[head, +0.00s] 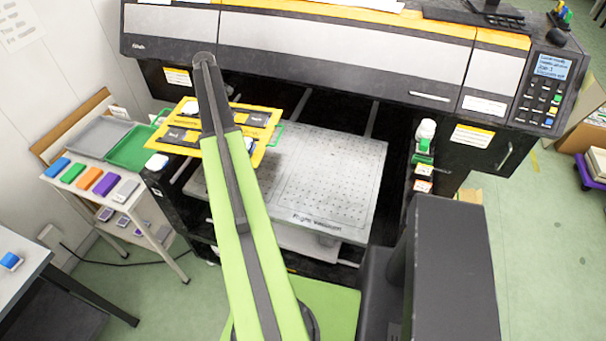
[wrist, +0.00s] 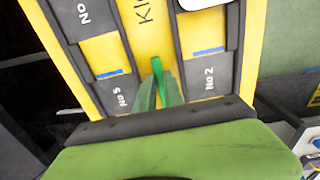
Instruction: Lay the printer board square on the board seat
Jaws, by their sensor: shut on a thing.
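The printer board (head: 210,158) is a yellow tray with dark numbered panels, at the left front of the printer in the head view. It fills the upper wrist view (wrist: 152,42). My gripper (wrist: 158,78) is shut on the board near its edge, between the panels marked No 5 and No 2. In the head view my arm hides the gripper and the board's middle. Green edges (head: 277,134) show beside the board and look like a seat's corners. The board hides the rest, so I cannot tell whether it touches a seat or lies square.
A grey perforated plate (head: 330,185) lies right of the board, clear on top. A side table at left holds a green tray (head: 132,147), a grey tray (head: 88,138) and several coloured blocks (head: 89,179). The printer body (head: 330,60) spans the back.

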